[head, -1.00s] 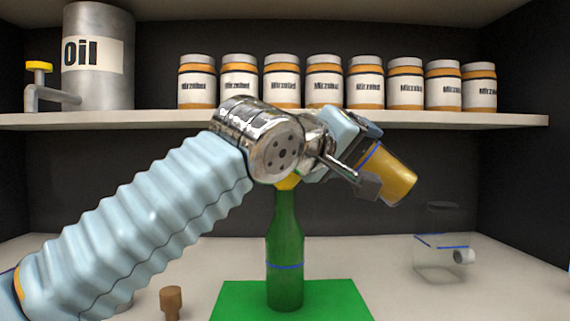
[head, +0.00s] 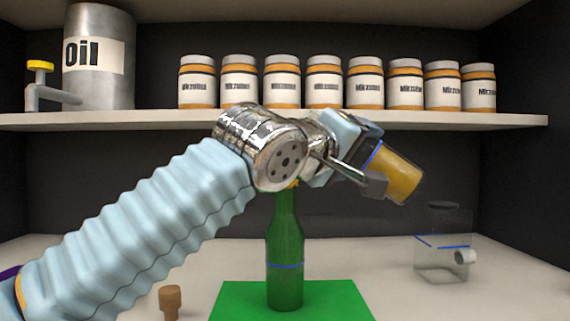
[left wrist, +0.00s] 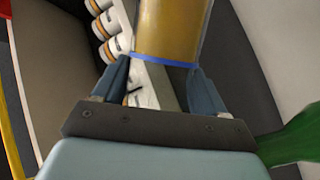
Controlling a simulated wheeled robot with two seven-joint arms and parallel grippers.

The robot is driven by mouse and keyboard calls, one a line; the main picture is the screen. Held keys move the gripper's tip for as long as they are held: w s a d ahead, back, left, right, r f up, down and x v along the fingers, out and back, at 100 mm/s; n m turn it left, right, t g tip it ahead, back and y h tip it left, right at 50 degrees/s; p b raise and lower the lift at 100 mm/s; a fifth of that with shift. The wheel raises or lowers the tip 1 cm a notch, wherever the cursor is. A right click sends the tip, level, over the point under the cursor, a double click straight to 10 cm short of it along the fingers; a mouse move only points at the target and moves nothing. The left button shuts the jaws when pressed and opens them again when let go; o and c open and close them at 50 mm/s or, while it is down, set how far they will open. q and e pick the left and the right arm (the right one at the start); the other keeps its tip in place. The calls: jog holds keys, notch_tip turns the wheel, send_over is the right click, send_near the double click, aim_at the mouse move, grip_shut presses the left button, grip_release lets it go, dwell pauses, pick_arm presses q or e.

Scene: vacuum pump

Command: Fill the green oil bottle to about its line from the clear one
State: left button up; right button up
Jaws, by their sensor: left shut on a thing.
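The green oil bottle (head: 286,245) stands upright on a green mat (head: 340,301) and has a blue line around its lower body. My left gripper (head: 375,160) is shut on the clear bottle (head: 399,178), which holds amber oil and has a blue band. The clear bottle is tilted, its visible end pointing down and right, above and right of the green bottle. It also shows in the left wrist view (left wrist: 170,30) between the fingers. A small yellow patch (head: 293,185) shows at the green bottle's top. My wrist hides the mouth there, so I cannot tell whether oil flows.
A cork (head: 171,301) stands on the table left of the mat. A clear glass vessel (head: 440,258) with a side spout and blue line stands at right. A shelf (head: 300,117) behind carries several labelled jars (head: 323,88) and a metal oil tank (head: 98,58).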

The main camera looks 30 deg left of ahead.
pick_arm(q)
jog(key=shift+d+f+n+t+b, duration=0.25)
jog(key=shift+f+n+b, duration=0.35)
jog(key=shift+b, duration=0.7)
dwell(0.7)
jog(key=shift+r+n+t+b, duration=0.15)
jog(key=shift+n+t+b, duration=0.2)
jog(key=shift+n+b, duration=0.3)
dwell(1.3)
